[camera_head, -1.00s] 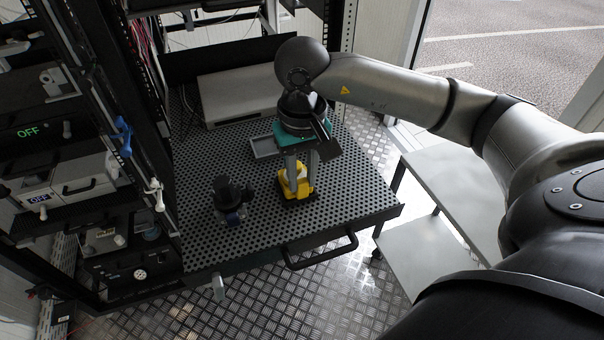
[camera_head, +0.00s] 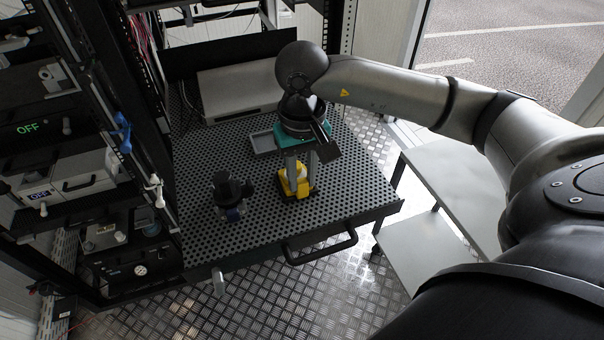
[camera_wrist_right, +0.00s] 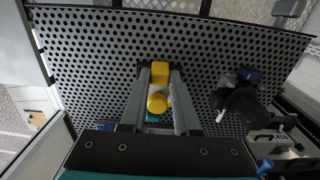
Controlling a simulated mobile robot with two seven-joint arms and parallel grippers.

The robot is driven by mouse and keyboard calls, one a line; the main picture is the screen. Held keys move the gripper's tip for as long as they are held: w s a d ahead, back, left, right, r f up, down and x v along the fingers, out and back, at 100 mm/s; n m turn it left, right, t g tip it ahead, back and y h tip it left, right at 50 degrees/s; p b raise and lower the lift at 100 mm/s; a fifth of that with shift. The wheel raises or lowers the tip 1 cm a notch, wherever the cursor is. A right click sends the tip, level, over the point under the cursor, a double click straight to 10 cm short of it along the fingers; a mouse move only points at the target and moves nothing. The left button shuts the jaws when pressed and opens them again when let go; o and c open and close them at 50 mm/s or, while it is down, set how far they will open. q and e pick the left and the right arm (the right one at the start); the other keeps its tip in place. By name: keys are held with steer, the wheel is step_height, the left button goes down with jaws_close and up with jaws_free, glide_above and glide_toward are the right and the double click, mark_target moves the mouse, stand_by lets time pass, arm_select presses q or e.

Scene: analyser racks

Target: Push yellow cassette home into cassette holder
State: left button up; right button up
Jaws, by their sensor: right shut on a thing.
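The yellow cassette (camera_head: 303,186) stands on the perforated table top, with a dark edge around its foot. I cannot clearly tell the cassette holder apart from that dark part. My right gripper (camera_head: 298,172) points down from above, its two grey fingers on either side of the upper yellow part. In the right wrist view the yellow block (camera_wrist_right: 160,70) and a rounded yellow knob (camera_wrist_right: 157,103) show between the fingers of the right gripper (camera_wrist_right: 160,84). The gripper is shut on the yellow piece. My left gripper is not in view.
A black device with a blue part (camera_head: 231,190) stands left of the cassette on the perforated table (camera_head: 350,197). A shallow grey tray (camera_head: 263,143) and a flat grey box (camera_head: 225,88) lie behind. A rack (camera_head: 75,190) stands at left; the table's right side is free.

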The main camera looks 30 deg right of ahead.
steer(key=o, duration=0.9)
steer(key=shift+r, duration=3.5)
